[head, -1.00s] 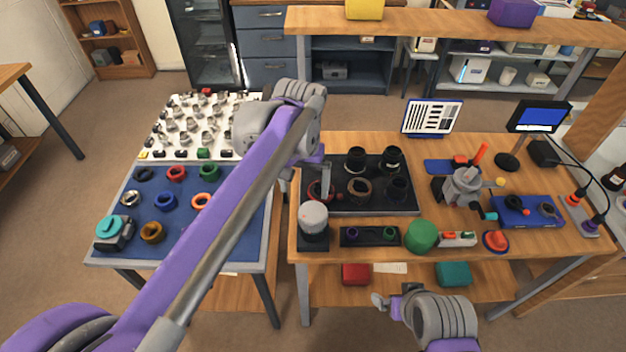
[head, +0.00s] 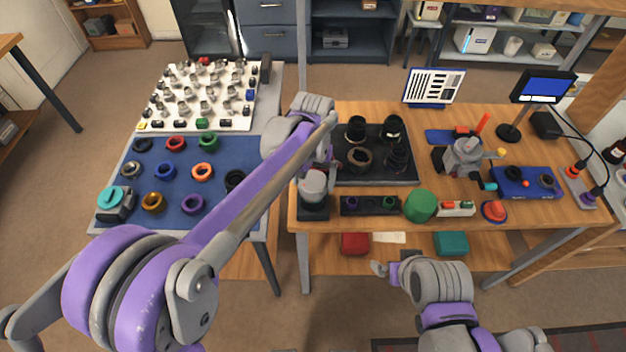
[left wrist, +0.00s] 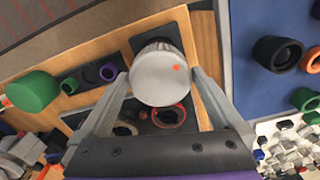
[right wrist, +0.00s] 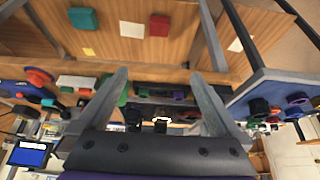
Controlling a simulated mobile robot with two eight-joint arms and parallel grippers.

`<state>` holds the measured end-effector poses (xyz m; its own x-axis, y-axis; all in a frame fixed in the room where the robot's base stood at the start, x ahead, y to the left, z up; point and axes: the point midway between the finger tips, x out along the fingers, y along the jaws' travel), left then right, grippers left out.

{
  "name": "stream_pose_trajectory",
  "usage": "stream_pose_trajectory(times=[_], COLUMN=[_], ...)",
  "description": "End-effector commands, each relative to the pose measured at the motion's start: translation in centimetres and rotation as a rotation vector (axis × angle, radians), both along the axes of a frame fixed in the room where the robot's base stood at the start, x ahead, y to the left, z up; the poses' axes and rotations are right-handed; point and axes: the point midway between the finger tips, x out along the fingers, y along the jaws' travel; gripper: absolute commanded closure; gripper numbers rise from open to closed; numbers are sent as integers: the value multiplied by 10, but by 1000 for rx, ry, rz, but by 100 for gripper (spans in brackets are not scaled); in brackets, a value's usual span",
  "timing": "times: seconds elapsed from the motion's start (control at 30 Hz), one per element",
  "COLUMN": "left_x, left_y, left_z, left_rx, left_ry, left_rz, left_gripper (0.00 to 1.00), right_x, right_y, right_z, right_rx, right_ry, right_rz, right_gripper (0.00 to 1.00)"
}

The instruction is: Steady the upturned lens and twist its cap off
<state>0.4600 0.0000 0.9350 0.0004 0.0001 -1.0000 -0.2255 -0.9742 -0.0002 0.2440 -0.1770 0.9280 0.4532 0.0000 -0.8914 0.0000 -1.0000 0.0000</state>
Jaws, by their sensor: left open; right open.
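The upturned lens stands on a black stand (head: 313,210) near the front left of the wooden bench, its light grey cap (head: 313,184) uppermost. In the left wrist view the cap (left wrist: 158,76) is round and ribbed, with an orange dot on it. My left gripper (head: 322,172) is open, its fingers on either side of the cap in the left wrist view (left wrist: 159,78). I cannot tell whether they touch it. The lens body is mostly hidden below the cap. My right gripper (head: 382,270) is open and empty in front of the bench; its spread fingers show in the right wrist view (right wrist: 160,76).
A black tray (head: 400,177) with several dark lens parts lies behind the lens. A black strip (head: 370,205) and a green cylinder (head: 420,205) stand to its right. A blue mat (head: 225,155) with coloured rings is on the left table.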

Motion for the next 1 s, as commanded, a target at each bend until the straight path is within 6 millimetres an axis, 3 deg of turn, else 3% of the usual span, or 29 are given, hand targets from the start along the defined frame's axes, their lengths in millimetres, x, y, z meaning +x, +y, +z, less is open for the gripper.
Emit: stream_pose_trajectory(times=[0.4, 0.73, 1.0], left_x=[0, 0, 0], left_y=[0, 0, 0], left_z=[-8, -7, -7], left_rx=[0, 0, 0], left_ry=[0, 0, 0], left_rz=[0, 0, 0], left_gripper=[2, 61, 62], right_x=[0, 0, 14], right_y=[0, 0, 2], right_z=[0, 0, -7], right_rx=[0, 0, -38], right_ry=[0, 0, -18], right_rz=[0, 0, -14], right_gripper=[0, 0, 0])
